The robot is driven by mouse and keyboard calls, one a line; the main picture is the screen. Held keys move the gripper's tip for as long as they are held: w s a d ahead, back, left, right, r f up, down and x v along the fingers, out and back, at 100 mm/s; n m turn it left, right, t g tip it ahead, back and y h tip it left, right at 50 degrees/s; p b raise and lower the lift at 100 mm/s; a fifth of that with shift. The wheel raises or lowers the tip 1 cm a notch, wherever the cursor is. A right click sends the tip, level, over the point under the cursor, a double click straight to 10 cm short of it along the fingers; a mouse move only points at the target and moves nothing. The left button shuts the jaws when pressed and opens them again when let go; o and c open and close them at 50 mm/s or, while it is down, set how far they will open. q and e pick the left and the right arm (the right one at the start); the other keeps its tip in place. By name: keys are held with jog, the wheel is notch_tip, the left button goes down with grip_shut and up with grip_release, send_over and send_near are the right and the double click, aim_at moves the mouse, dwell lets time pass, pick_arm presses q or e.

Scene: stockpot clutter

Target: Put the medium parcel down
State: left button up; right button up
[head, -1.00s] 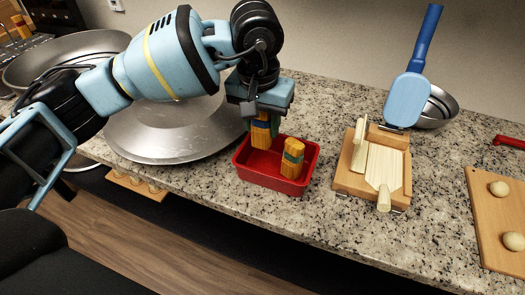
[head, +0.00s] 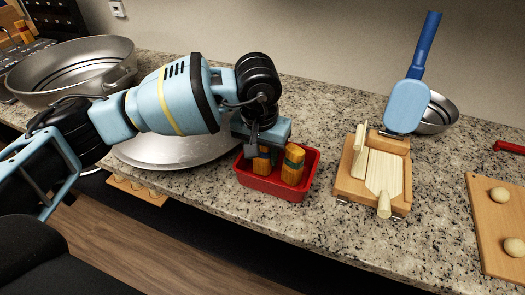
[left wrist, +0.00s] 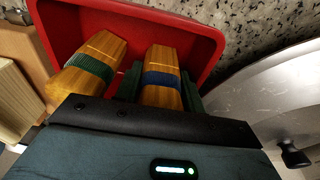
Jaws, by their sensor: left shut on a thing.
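The medium parcel is a yellow-brown, faceted bundle with a blue band (left wrist: 161,78); its lower part shows in the head view (head: 261,166). My left gripper (head: 263,154) is shut on it from above and holds it upright inside the red tray (head: 275,190), at the tray's left side. The gripper hides the parcel's top in the head view. I cannot tell whether its bottom touches the tray floor. A similar parcel with a green band (head: 292,166) stands in the tray just to the right; it also shows in the left wrist view (left wrist: 88,66). My right gripper is not in view.
A large metal lid (head: 150,152) lies left of the tray, and a big pan (head: 70,75) stands behind my arm. A wooden press (head: 350,185) stands to the right. A board with dough balls (head: 490,235) is at far right. The counter's front edge is close.

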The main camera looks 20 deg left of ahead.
pick_arm(q)
jog(key=shift+f, duration=0.1)
jog(key=o, duration=0.8)
jog(key=r, duration=0.4)
jog(key=s+r, duration=0.1)
jog(key=r, duration=0.7)
jog(key=shift+s+r, duration=0.1)
jog(key=shift+s, duration=0.1)
